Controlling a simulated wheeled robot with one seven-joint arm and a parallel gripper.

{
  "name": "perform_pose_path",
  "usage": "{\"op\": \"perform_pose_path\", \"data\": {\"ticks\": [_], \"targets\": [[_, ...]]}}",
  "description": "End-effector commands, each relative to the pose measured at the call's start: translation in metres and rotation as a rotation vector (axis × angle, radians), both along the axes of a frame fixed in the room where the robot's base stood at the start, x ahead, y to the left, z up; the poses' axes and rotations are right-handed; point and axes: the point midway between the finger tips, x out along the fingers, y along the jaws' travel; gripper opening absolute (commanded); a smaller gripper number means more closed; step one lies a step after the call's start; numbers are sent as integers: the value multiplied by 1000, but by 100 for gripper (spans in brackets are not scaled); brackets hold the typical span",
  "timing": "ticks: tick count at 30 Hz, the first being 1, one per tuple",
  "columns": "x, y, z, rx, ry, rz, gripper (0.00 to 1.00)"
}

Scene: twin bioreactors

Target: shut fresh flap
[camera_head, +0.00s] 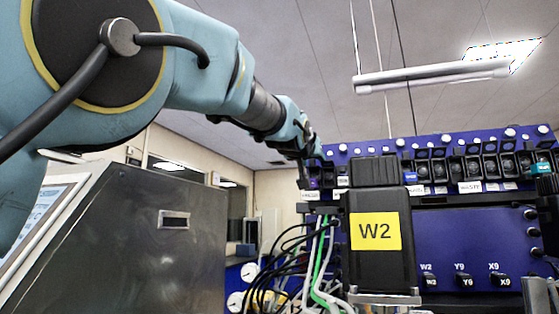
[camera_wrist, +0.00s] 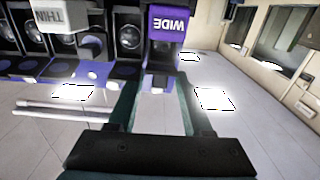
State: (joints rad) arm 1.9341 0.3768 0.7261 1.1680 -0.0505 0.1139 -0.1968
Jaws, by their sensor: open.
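My gripper (camera_head: 302,175) is at the left end of the row of pump heads in the head view, small and partly lost against the dark parts. In the wrist view, which looks upside down, my gripper (camera_wrist: 157,88) is open, its two dark green fingers apart with pale floor or ceiling showing between them. Just beyond the fingertips is a dark pump unit with a purple block (camera_wrist: 166,24) reading WIDE. I cannot read a "fresh" label in either view, so which flap is the fresh one, and its angle, cannot be told.
A white block (camera_wrist: 62,14) reading THIN sits beside dark round pump heads (camera_wrist: 130,32). A black W2 box (camera_head: 377,268) stands before the blue panel (camera_head: 465,240). Black, white and green tubes (camera_head: 320,265) hang below the row. A steel cabinet (camera_head: 120,235) is at left.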

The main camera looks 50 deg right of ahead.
Motion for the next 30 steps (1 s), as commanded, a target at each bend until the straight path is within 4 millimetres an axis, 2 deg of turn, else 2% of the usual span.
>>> {"op": "perform_pose_path", "data": {"ticks": [5,18,30], "targets": [[0,0,0,0,0,0,48],[0,0,0,0,0,0,0],[0,1,0,-1,0,0,0]]}}
